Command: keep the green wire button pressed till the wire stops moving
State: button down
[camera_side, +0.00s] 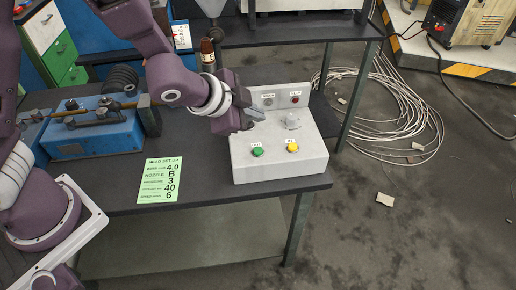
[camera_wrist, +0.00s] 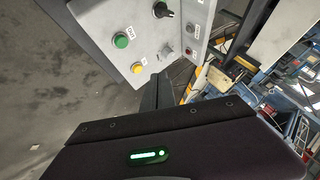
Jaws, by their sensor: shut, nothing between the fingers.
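The green button (camera_side: 257,151) sits at the front left of a light grey control box (camera_side: 308,161), with a small white label behind it. It also shows in the wrist view (camera_wrist: 121,41), uncovered. My gripper (camera_side: 258,114) is shut and empty. It hangs over the left back part of the box, behind and above the green button, and appears apart from it. Whether any wire is moving cannot be told from these frames.
A yellow button (camera_side: 292,147) is right of the green one. A grey knob (camera_side: 292,120) and a red button (camera_side: 295,99) are farther back. A blue machine (camera_side: 95,130) and a green card (camera_side: 160,180) are left. Coiled wire (camera_side: 385,105) lies on the floor.

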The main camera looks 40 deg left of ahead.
aim_at(255, 152)
notch_tip(255, 152, down, 8)
jog(key=shift+f, duration=0.1)
dwell(0.4)
jog(key=shift+f, duration=0.1)
dwell(1.8)
jog(key=shift+f, duration=0.25)
jog(key=shift+f, duration=0.4)
dwell(4.6)
